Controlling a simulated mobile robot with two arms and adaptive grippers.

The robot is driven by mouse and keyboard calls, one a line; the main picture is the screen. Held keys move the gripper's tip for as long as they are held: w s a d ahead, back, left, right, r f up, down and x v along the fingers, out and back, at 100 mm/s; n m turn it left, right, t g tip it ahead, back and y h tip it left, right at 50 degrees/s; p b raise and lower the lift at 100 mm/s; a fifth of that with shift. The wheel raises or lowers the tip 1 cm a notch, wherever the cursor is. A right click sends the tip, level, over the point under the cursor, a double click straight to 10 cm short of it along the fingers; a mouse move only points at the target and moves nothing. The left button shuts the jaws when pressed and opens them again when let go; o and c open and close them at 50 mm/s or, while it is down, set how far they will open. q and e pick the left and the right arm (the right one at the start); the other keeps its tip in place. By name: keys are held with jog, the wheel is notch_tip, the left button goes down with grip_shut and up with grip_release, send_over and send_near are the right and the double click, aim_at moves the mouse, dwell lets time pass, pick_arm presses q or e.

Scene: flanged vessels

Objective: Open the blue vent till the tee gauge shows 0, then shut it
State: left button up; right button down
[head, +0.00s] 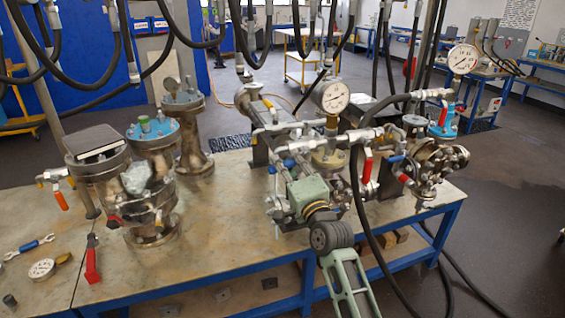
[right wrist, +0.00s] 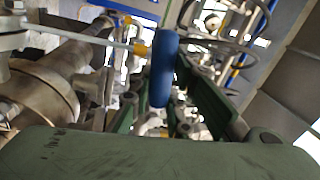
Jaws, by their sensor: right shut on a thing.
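My right gripper (head: 288,178) reaches up from the table's front edge, its green body hiding part of the pipework. It is shut on the blue vent handle (head: 289,163). In the right wrist view the blue handle (right wrist: 165,68) stands upright in front of the green fingers (right wrist: 195,110); the exact contact is hard to see. A white round gauge (head: 331,96) stands above the pipe tee just behind the gripper; its needle is too small to read. A second gauge (head: 463,58) stands farther right. My left gripper is not in view.
Red-handled valves (head: 366,168) and a flanged cluster (head: 435,165) stand to the right. A black hose (head: 357,200) hangs close beside my right arm. Flanged vessels (head: 150,205) stand at left. A wrench (head: 30,247) and a loose gauge (head: 42,268) lie on the table (head: 215,255).

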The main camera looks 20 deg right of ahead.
jog(key=shift+a+r+m+p, duration=0.1)
jog(key=shift+r+m+p, duration=0.35)
jog(key=shift+m, duration=0.35)
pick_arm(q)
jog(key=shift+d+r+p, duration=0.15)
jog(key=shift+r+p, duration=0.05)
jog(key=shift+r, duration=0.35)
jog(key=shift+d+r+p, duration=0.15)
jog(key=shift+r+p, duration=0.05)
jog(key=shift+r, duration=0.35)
pick_arm(e)
jog(key=shift+r+m+h, duration=0.1)
jog(key=shift+m+h, duration=0.3)
jog(key=shift+m, duration=0.2)
jog(key=c, duration=1.6)
grip_release()
jog(key=shift+c, duration=0.2)
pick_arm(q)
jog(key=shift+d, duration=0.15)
pick_arm(e)
jog(key=shift+s, duration=0.1)
jog(key=s, duration=0.4)
jog(key=s+f, duration=0.1)
jog(key=s, duration=0.2)
jog(key=s+f, duration=0.1)
jog(key=s, duration=0.3)
jog(key=shift+s+f, duration=0.1)
jog(key=shift+s, duration=0.25)
